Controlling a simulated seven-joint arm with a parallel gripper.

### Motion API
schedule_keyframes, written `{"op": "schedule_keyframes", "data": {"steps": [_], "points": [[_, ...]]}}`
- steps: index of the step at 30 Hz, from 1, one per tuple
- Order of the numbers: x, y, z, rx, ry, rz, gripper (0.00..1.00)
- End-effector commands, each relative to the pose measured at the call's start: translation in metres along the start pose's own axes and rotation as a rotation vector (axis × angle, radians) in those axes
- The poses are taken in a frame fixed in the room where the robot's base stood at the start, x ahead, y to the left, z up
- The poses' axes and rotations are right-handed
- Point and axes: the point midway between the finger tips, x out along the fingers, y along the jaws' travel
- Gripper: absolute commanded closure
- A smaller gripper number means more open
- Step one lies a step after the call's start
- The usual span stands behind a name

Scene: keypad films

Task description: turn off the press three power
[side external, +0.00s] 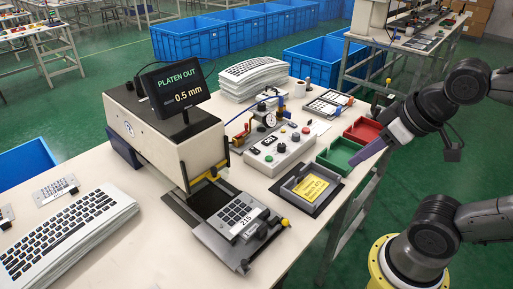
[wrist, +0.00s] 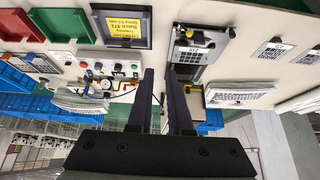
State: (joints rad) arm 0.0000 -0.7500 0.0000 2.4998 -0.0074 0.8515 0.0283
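The press (side external: 165,125) is a cream and black machine on the table, its lit display (side external: 178,90) reading "PLATEN OUT 0.5 mm". Beside it is a grey control box (side external: 280,148) with several knobs and buttons, including a red one (side external: 306,130); the box also shows in the wrist view (wrist: 112,70). Its labels are too small to read, and I cannot tell which control is the power. My gripper (side external: 366,154) is above the table's right edge, right of the control box and apart from it. In the wrist view its two fingers (wrist: 161,75) are apart with nothing between them.
A keypad fixture (side external: 238,218) marked 215 sits at the press front. A tray with a yellow card (side external: 310,188), a green bin (side external: 340,155) and a red bin (side external: 363,130) line the right edge. A gauge assembly (side external: 268,118) stands behind the control box. Keypad stacks (side external: 252,76) lie farther back.

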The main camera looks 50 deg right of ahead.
Motion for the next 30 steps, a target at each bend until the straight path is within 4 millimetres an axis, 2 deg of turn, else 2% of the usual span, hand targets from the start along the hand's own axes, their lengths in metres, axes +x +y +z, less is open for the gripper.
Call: {"op": "schedule_keyframes", "data": {"steps": [1, 3, 10, 14, 18, 21, 24, 28, 30], "points": [[-0.001, 0.002, -0.01, 0.007, 0.042, 0.008, 0.93], [-0.004, 0.006, -0.03, 0.012, 0.128, 0.025, 1.0], [0.004, 0.022, -0.12, 0.0, 0.383, 0.091, 1.0], [0.022, 0.03, -0.166, -0.024, 0.479, 0.107, 1.0], [0.055, 0.036, -0.205, -0.059, 0.545, 0.093, 1.0], [0.084, 0.041, -0.223, -0.079, 0.566, 0.066, 1.0], [0.117, 0.047, -0.232, -0.092, 0.564, 0.034, 1.0], [0.162, 0.058, -0.23, -0.095, 0.533, -0.007, 1.0], [0.185, 0.065, -0.223, -0.089, 0.502, -0.02, 1.0]]}}
